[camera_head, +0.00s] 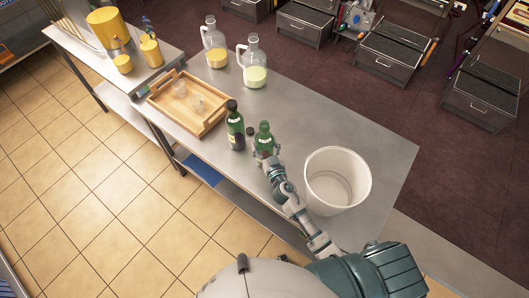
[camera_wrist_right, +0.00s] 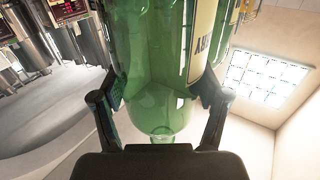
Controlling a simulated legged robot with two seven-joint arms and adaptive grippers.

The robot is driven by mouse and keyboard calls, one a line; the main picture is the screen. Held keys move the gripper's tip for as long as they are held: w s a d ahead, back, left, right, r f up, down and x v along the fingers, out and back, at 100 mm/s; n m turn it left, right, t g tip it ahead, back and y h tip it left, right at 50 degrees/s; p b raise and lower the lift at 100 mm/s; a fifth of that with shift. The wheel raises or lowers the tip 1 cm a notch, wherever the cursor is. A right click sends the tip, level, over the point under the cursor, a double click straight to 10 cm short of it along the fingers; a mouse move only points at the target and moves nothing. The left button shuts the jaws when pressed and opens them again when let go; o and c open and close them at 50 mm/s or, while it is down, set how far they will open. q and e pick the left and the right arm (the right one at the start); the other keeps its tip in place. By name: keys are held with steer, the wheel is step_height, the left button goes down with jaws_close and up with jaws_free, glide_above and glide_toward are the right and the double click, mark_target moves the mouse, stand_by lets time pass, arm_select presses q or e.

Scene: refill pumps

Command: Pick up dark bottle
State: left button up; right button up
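A green bottle (camera_head: 264,138) is at the middle of the steel table, at my right gripper (camera_head: 267,157). In the right wrist view the see-through green bottle (camera_wrist_right: 160,85) fills the space between the fingers of the right gripper (camera_wrist_right: 160,103). The pads appear to touch it on both sides, with no clear gap. A darker green bottle (camera_head: 235,128) with a dark cap and pale label stands upright just left of it. A pale label with dark letters (camera_wrist_right: 203,30) shows behind the gripped bottle. My left gripper is in neither view.
A white bucket (camera_head: 352,165) stands right of my arm. A wooden tray (camera_head: 158,100) with clear glasses lies left of the bottles. Two glass jugs (camera_head: 215,58) (camera_head: 255,76) stand at the back edge. The table's right end (camera_head: 395,152) is clear.

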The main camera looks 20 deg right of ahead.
steer(key=c, duration=0.8)
steer(key=shift+c, duration=0.8)
steer(key=shift+r, duration=0.1)
